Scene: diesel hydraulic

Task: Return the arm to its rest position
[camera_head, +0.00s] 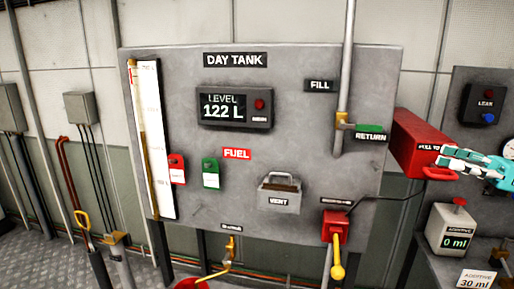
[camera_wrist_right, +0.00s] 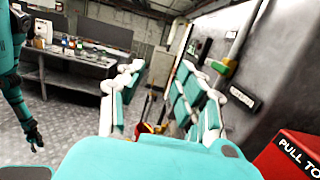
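My right gripper (camera_head: 443,160) is at the right edge of the head view, its white and teal fingers in front of the red pull box (camera_head: 418,138). I cannot tell whether they touch it. In the right wrist view, the fingers of the same gripper (camera_wrist_right: 158,75) stand apart with nothing held between them. The red box also shows at the lower right there (camera_wrist_right: 290,155). A teal and dark arm hangs at the left of the right wrist view; it looks like my left arm, with its dark gripper (camera_wrist_right: 34,137) too small to read.
The grey day tank panel (camera_head: 300,75) fills the middle of the head view. A green return handle (camera_head: 370,131) and pipe stand left of the red box. An additive unit (camera_head: 452,230) is below my right gripper. A bench (camera_wrist_right: 75,65) stands across clear floor.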

